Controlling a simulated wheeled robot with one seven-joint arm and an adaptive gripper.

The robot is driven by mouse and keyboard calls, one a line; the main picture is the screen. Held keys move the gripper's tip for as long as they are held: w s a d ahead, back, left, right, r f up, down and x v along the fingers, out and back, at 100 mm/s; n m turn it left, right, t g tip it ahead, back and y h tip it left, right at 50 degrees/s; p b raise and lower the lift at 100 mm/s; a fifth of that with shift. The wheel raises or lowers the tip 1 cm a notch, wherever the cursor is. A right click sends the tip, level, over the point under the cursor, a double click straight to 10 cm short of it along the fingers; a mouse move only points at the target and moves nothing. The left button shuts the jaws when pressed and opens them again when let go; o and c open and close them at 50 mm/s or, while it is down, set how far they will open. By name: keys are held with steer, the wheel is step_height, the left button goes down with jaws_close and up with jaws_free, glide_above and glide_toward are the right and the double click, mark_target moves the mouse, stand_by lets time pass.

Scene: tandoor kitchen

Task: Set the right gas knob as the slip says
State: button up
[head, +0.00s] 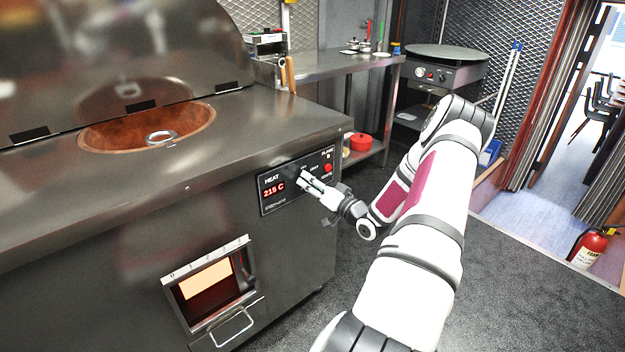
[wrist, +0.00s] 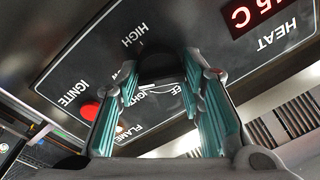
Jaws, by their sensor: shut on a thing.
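The control panel (head: 297,179) on the front of the steel tandoor has a red display (head: 274,189) reading 215 C and a HEAT label. My gripper (head: 303,174) is at the panel, shut on a black knob (wrist: 158,66), which sits between the fingertips in the wrist view (wrist: 162,72). HIGH is printed above the knob; partly covered lettering, seemingly OFF and LIGHT, is below it. The knob's pointer direction cannot be told. A red button (wrist: 90,110) by IGNITE is at the left; it also shows in the head view (head: 328,168). I cannot make out a slip.
The tandoor's round mouth (head: 100,135) is open on top. A lit window (head: 207,279) with a handle (head: 232,327) below is low on its front. A griddle (head: 432,76) with knobs stands behind, a red pot (head: 361,143) on a shelf. The floor at right is clear near a fire extinguisher (head: 588,248).

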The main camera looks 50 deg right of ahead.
steer(key=shift+d+m, duration=0.1)
steer(key=shift+m, duration=0.4)
steer(key=o, duration=1.1)
steer(key=shift+s, duration=0.1)
steer(key=v, duration=1.2)
